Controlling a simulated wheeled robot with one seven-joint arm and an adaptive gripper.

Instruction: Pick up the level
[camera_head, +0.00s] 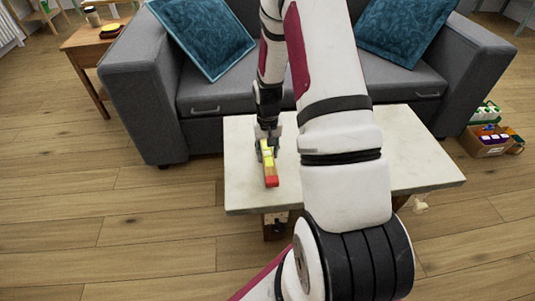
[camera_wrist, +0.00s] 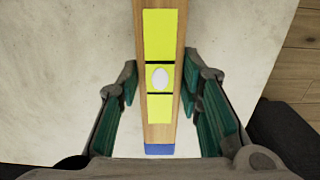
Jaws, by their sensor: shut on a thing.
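The level is a wooden bar with yellow patches and a white oval on top. One end is red and the other blue. In the head view the level (camera_head: 268,164) is at the left part of the white table (camera_head: 415,165), its red end toward the near edge. My gripper (camera_head: 268,144) is above it at its far part. In the wrist view the level (camera_wrist: 159,50) runs lengthwise between the green-padded fingers of my gripper (camera_wrist: 160,88), which is shut on it. I cannot tell whether the level touches the tabletop. My arm hides the table's middle.
A grey sofa (camera_head: 210,95) with blue cushions (camera_head: 203,35) stands right behind the table. A wooden side table (camera_head: 98,42) is at the far left. A cardboard box (camera_head: 488,146) of items stands on the floor at the right. The wood floor (camera_head: 110,215) at the left is clear.

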